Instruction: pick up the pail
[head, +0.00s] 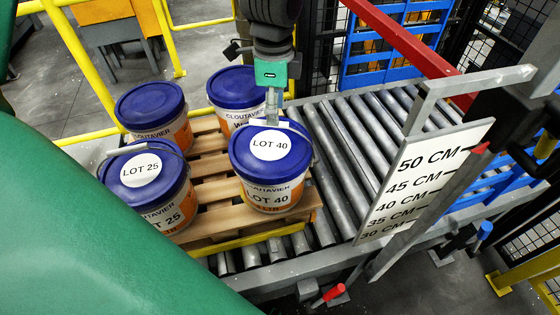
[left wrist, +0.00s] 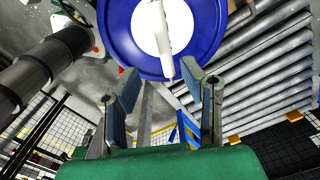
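The pail labelled LOT 40 (head: 270,182), white and orange with a blue lid, stands upright on the front right of a wooden pallet (head: 222,222). Its lid fills the top of the left wrist view (left wrist: 122,35), with a pale handle grip (left wrist: 172,42) crossing the white label. My left gripper (head: 272,112) points down just above the back of this lid. In the left wrist view its two fingers (left wrist: 160,78) are spread apart, with the handle grip's end between and just beyond the tips. I cannot tell whether they touch it. My right gripper is not in view.
The LOT 25 pail (head: 150,195) and two more blue-lidded pails (head: 150,107) (head: 236,90) share the pallet. A roller conveyor (head: 345,150) runs underneath and right. A height gauge board (head: 425,185) and red bar (head: 410,40) stand right. Yellow rails (head: 80,55) are behind left.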

